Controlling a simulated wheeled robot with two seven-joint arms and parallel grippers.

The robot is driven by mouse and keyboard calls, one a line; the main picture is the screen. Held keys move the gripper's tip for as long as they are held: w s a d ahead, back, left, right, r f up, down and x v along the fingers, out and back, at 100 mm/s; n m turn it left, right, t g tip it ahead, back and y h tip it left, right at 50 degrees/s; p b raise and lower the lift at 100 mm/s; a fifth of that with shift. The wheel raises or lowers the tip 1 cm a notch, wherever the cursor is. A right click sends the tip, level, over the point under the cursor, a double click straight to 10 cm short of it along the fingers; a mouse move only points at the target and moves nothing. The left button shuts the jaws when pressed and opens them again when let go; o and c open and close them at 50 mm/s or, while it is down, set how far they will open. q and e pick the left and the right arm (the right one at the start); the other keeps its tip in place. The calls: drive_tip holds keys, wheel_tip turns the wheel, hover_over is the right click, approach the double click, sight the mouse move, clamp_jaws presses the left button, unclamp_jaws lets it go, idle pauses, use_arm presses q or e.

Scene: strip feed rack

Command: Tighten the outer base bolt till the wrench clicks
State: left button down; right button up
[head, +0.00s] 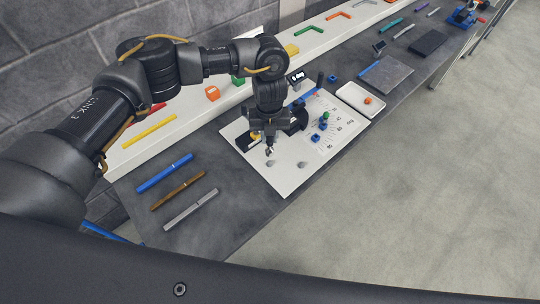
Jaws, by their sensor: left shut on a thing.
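My left gripper (268,149) points down over the left part of a white board (288,184) on the dark bench. It is shut on a dark tool, mostly hidden by the gripper; I cannot clearly tell that it is the wrench. A black and yellow part (249,139) shows just left of the gripper and a black part (299,119) just right; whether they join behind it is hidden. Two small grey round pieces, one near the fingertips (270,163) and one farther right (302,165), sit on the board and may be bolts. My right gripper is out of view.
Blue, brown and grey bars (178,191) lie left of the board. A white shelf (135,150) runs behind.

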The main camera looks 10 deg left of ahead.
sight(270, 150)
use_arm(q)
drive_tip(key=shift+f, duration=0.1)
drive_tip(key=shift+f+b, duration=1.9)
drive_tip(key=shift+f, duration=0.25)
drive_tip(key=shift+f+b, duration=1)
drive_tip(key=shift+f, duration=0.2)
drive_tip(key=shift+r, duration=0.1)
